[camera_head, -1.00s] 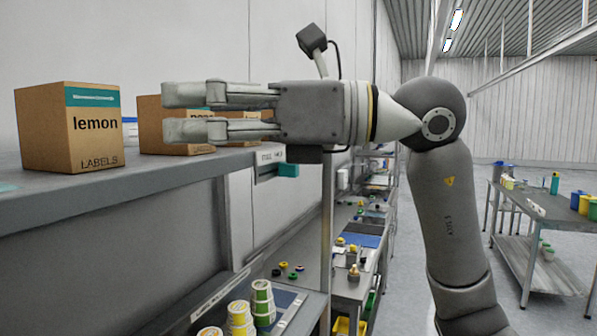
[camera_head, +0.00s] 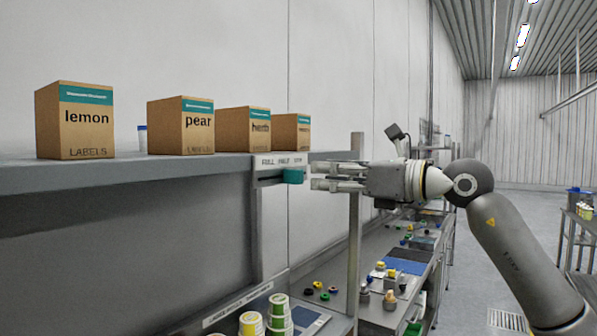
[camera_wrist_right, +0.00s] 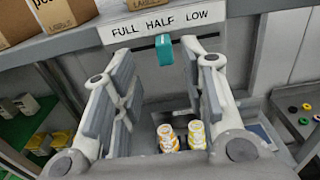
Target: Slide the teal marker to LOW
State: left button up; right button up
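The teal marker (camera_head: 293,176) hangs on a rail at the shelf's front edge, under a white label strip (camera_head: 281,161) reading FULL, HALF, LOW. In the right wrist view the marker (camera_wrist_right: 164,50) sits below the word HALF, left of LOW. My right gripper (camera_head: 318,177) points left at the marker, with its fingertips a short gap to the marker's right in the head view. In the wrist view its fingers (camera_wrist_right: 158,62) are spread, with the marker showing between and beyond their tips. No contact shows. My left gripper is out of view.
A grey upright post (camera_head: 355,240) stands near the gripper. Stacked yellow-and-white tubs (camera_wrist_right: 168,138) and small coloured parts lie on the lower bench.

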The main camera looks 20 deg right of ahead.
aim_at(302, 172)
jog(key=x, duration=0.2)
jog(key=p+x, duration=0.1)
jog(key=x, duration=0.1)
jog(key=shift+s+a+r, duration=0.1)
jog(key=shift+a+r, duration=0.05)
jog(key=shift+r, duration=0.05)
jog(key=w+p, duration=0.1)
jog(key=w+a+p, duration=0.1)
jog(key=w, duration=0.1)
jog(key=shift+a+f, duration=0.1)
jog(key=shift+f, duration=0.1)
jog(key=shift+w+a, duration=0.15)
jog(key=shift+a, duration=0.15)
jog(key=shift+c, duration=1.2)
grip_shut()
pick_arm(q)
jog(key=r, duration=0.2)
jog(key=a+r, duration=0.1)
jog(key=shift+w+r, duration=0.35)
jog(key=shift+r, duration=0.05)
